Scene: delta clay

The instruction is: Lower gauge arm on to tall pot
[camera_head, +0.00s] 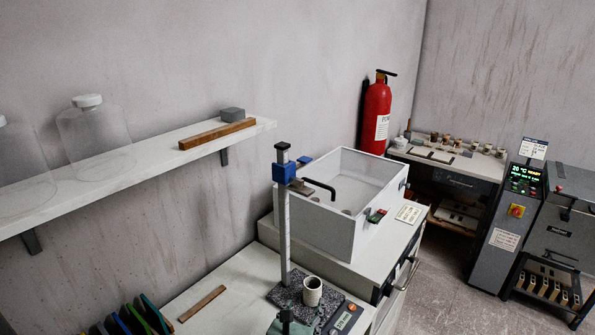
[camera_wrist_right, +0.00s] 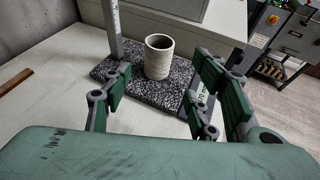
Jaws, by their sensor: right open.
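The gauge stand has a tall grey post (camera_head: 284,230) rising from a speckled granite base (camera_head: 276,293). A blue slider (camera_head: 284,173) sits high on the post, with the gauge arm (camera_head: 301,188) reaching out to the right, well above the pot. The pale cylindrical pot (camera_head: 312,291) stands upright on the base; it also shows in the right wrist view (camera_wrist_right: 158,57). My right gripper (camera_wrist_right: 165,88) is open and empty, its green-padded fingers apart in front of the pot. In the head view only a small part of it (camera_head: 286,322) shows at the bottom edge. My left gripper is not in view.
A digital readout (camera_head: 346,318) lies beside the base. A white open-topped box (camera_head: 340,220) stands behind the stand. A wooden strip (camera_head: 202,303) lies on the bench to the left. A wall shelf (camera_head: 150,153) with jars is at upper left.

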